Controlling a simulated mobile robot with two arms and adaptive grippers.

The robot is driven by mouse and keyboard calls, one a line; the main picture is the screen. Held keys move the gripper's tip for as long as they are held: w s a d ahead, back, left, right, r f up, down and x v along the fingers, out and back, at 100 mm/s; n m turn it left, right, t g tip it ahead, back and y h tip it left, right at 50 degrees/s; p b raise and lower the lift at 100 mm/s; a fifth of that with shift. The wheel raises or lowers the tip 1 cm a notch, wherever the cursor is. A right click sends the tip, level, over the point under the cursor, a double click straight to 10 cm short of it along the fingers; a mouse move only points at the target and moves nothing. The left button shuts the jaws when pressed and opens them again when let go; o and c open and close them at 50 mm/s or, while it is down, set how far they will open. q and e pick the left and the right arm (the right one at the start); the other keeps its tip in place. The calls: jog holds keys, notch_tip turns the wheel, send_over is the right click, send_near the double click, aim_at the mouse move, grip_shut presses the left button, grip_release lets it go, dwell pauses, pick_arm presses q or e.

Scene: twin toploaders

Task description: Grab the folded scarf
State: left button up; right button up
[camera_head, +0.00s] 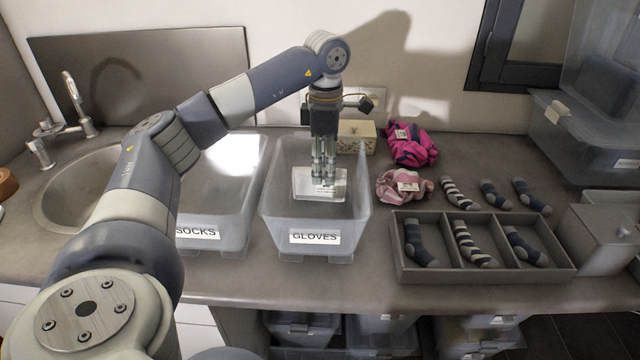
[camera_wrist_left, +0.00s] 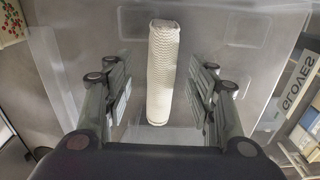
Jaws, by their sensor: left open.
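A cream knitted bundle, which looks like the folded scarf (camera_head: 303,187), lies inside the clear bin marked GLOVES (camera_head: 274,210). In the left wrist view the scarf (camera_wrist_left: 163,70) is a long, narrow, ribbed shape lying between the two fingers, with a gap on each side. My left gripper (camera_head: 324,182) points down into the bin over the scarf and is open and empty; its fingers hide part of the scarf in the head view. My right gripper is not in view.
A clear bin marked SOCKS (camera_head: 207,247) stands to the left. Pink bundles (camera_head: 404,187) and (camera_head: 412,146) a magenta one lie to the right, by a divided sock tray (camera_head: 485,277) and loose socks (camera_head: 495,194). A floral box (camera_head: 356,137) stands behind the bin.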

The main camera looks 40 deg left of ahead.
aim_at(303, 189)
pick_arm(q)
jog(key=f, duration=0.3)
jog(key=s+f+p, duration=0.1)
jog(key=f, duration=0.1)
jog(key=shift+a, duration=0.35)
jog(key=shift+w+f, duration=0.15)
jog(key=shift+f, duration=0.05)
jog(key=c, duration=1.2)
